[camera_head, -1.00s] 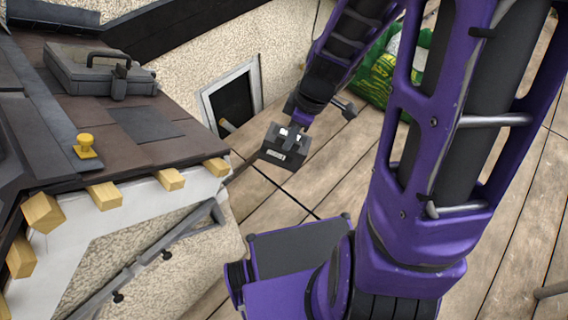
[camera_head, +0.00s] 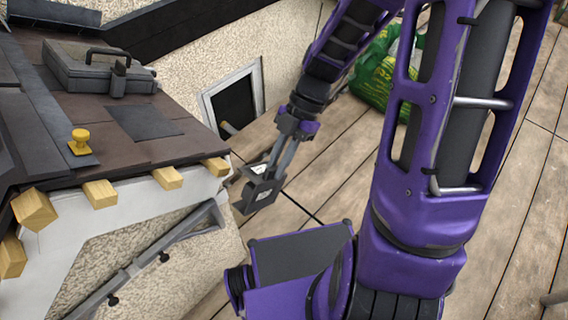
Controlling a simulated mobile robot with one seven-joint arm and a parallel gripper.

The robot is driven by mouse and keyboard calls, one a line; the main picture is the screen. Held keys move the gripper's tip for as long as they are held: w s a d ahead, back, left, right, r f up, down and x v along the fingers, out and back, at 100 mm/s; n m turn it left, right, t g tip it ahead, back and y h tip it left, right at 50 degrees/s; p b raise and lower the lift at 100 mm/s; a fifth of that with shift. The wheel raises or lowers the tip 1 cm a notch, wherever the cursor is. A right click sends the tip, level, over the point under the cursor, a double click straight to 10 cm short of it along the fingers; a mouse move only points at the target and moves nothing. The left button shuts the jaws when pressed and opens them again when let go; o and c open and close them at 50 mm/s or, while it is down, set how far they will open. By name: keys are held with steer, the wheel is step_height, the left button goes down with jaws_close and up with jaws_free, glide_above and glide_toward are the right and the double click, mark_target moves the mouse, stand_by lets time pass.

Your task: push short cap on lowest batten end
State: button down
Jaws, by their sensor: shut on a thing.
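My gripper (camera_head: 272,168) is shut on a dark grey, boxy short cap (camera_head: 256,196) with a small white patch on it. I hold it in the air, tilted, to the right of the roof edge and apart from it. Several pale wooden batten ends stick out of the white verge board (camera_head: 130,205). The rightmost batten end (camera_head: 215,167), which looks like the lowest, is bare. The cap hangs right of it and lower in the picture. The cap's inner side is not clearly visible.
On the brown tiles lie a grey case (camera_head: 97,70), a yellow knob-like object (camera_head: 80,142) and a dark square sheet (camera_head: 145,122). A grey rail (camera_head: 165,240) runs along the wall below the battens. A green bag (camera_head: 378,75) stands on the plank floor behind my arm.

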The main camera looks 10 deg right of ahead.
mark_target(260, 167)
steer(key=shift+w+a+f+b, duration=0.35)
steer(key=shift+w+a+f, duration=0.1)
steer(key=shift+a, duration=0.2)
steer(key=shift+w+a+f+b, duration=0.3)
steer(key=shift+w+a+f, duration=0.15)
steer(key=shift+a, duration=0.2)
steer(key=shift+w+a+r, duration=0.1)
steer(key=shift+w+a, duration=0.1)
steer(key=shift+w, duration=0.1)
steer(key=shift+w+a, duration=0.4)
steer(key=shift+w, duration=0.25)
steer(key=shift+w+a, duration=0.4)
steer(key=shift+w, duration=0.2)
steer(key=shift+w+a, duration=0.45)
steer(key=shift+w, duration=0.25)
steer(key=shift+w+a, duration=0.2)
steer(key=shift+w, duration=0.05)
steer(key=shift+w+a, duration=0.1)
steer(key=shift+w, duration=0.1)
steer(key=shift+w+a, duration=0.2)
steer(key=shift+w, duration=0.05)
steer(key=shift+w+a, duration=0.3)
steer(key=shift+w, duration=0.2)
stand_by(0.6)
